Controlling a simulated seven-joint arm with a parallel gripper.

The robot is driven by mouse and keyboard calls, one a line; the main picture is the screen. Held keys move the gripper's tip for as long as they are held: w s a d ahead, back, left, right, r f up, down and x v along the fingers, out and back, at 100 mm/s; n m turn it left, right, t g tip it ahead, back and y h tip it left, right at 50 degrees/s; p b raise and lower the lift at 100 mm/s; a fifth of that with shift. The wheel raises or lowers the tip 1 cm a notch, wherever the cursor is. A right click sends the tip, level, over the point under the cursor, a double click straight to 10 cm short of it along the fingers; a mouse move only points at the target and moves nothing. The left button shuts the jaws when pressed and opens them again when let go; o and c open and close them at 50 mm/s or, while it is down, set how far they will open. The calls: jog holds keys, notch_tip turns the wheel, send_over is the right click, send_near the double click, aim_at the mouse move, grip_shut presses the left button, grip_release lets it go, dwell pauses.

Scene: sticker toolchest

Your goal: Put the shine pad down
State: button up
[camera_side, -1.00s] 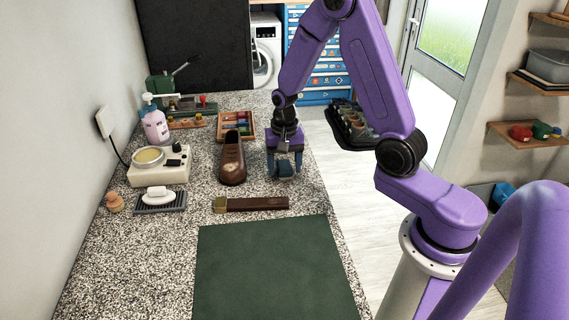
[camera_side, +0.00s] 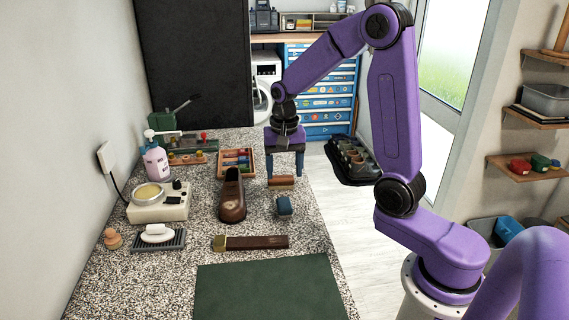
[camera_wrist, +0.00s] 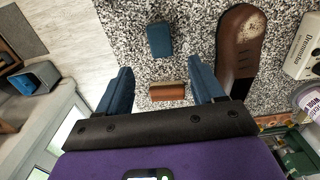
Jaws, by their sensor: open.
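A small dark-blue block (camera_side: 284,206), which looks like the shine pad, lies on the speckled counter right of the brown shoe (camera_side: 232,199). In the wrist view the blue block (camera_wrist: 160,40) lies flat, beyond the fingertips and clear of them. My gripper (camera_side: 284,172) is open and empty, raised behind the blue block in the side view. A brown-and-orange block (camera_side: 281,181) shows just below the fingertips. In the wrist view this block (camera_wrist: 168,92) appears between the two blue fingers (camera_wrist: 160,75), with gaps on both sides.
A brown strap-like bar (camera_side: 255,242) and a green mat (camera_side: 270,290) lie at the front. A soap dish (camera_side: 160,243), a white burner (camera_side: 158,208) and a pump bottle (camera_side: 156,160) stand left. A wooden tray (camera_side: 237,157) is behind the shoe.

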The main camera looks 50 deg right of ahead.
jog(key=s+a+r+n, duration=0.3)
jog(key=s+a+n, duration=0.7)
jog(key=n, duration=0.1)
jog(key=s+n, duration=1)
jog(key=s, duration=0.6)
jog(key=shift+a+f+n, duration=0.25)
jog(key=shift+a+n, duration=0.05)
jog(key=shift+a, duration=0.1)
jog(key=shift+o, duration=0.5)
